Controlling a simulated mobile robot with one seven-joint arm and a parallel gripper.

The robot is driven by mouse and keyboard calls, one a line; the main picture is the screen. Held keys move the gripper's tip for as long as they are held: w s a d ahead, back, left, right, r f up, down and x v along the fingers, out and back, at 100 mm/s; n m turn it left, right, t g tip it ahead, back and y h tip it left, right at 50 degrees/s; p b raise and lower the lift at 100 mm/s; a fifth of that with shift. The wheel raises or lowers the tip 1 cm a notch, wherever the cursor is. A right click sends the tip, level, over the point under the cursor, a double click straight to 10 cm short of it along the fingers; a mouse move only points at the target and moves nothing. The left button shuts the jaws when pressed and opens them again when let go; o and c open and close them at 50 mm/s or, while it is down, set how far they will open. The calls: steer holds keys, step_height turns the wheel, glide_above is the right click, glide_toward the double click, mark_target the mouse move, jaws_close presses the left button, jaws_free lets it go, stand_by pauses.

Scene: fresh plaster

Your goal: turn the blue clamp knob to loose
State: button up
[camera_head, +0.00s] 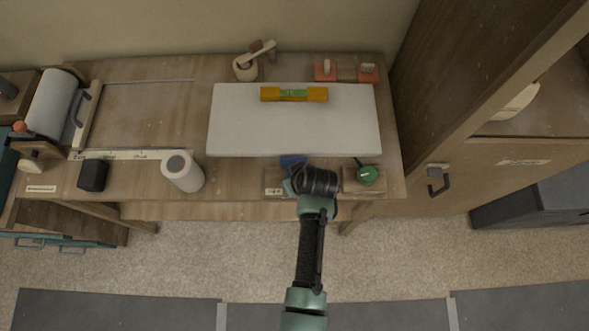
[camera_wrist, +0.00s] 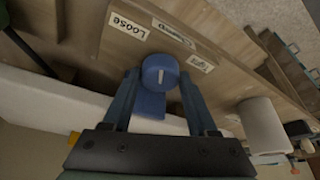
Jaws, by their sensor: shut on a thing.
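The blue clamp knob (camera_wrist: 160,71) is round, with a short white line on its face, and shows in the wrist view. The line runs nearly straight up and down in that picture. My gripper (camera_wrist: 160,82) has one finger on each side of the knob and is shut on it. A blue clamp part (camera_wrist: 163,104) extends below the knob. A "Loose" label (camera_wrist: 128,26) is up and left of the knob, and a smaller label (camera_wrist: 200,63), hard to read, is to its right. In the head view my gripper (camera_head: 299,181) hides most of the knob; some blue clamp (camera_head: 293,160) shows.
A white board (camera_head: 240,125) with a yellow level (camera_head: 294,94) lies behind my gripper. A green knob (camera_head: 367,175) on a wooden block is close on the right. A white roll (camera_head: 183,171) and a black block (camera_head: 92,175) stand left. A tall cabinet (camera_head: 480,170) borders the right.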

steer(key=shift+w+d+n+g+y+b, duration=0.1)
steer(key=shift+n+g+y+b, duration=0.4)
steer(key=shift+n, duration=1.4)
steer(key=o, duration=1.4)
